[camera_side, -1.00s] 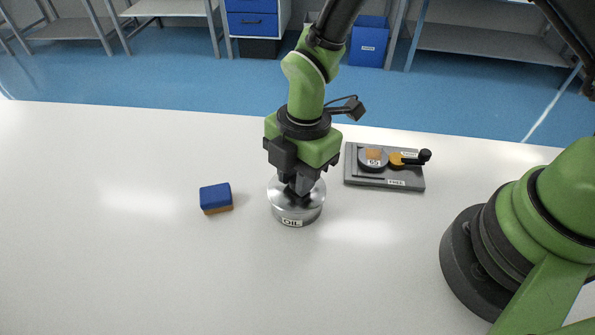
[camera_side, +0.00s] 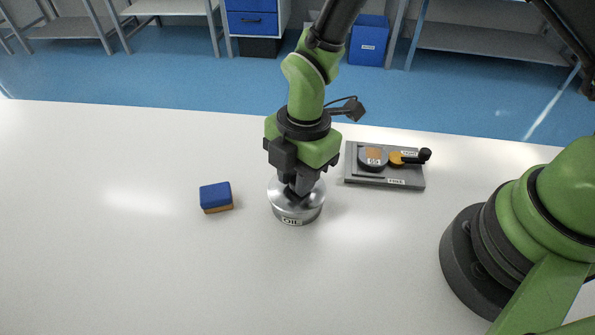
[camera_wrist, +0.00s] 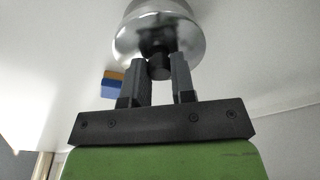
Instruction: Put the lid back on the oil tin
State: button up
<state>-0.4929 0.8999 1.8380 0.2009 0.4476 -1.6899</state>
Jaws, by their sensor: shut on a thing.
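The oil tin (camera_side: 292,220) is a round metal tin with an "OIL" label, upright on the white table. Its shiny lid (camera_side: 313,201) sits on top of the tin; any gap between them is too small to tell. My gripper (camera_side: 299,187) points down over the middle of the lid. In the wrist view my gripper's fingers (camera_wrist: 159,75) are closed around the lid's dark knob (camera_wrist: 159,68), with the lid's shiny face (camera_wrist: 130,45) beyond. The fingers partly hide the knob in the side view.
A blue and orange block (camera_side: 216,197) lies left of the tin. The table's front and left areas are clear.

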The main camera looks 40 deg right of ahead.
dwell(0.3)
jog(key=o, duration=1.5)
jog(key=shift+c, duration=0.2)
jog(key=shift+r, duration=3.5)
jog(key=shift+c, duration=0.4)
grip_shut()
jog(key=shift+f, duration=0.25)
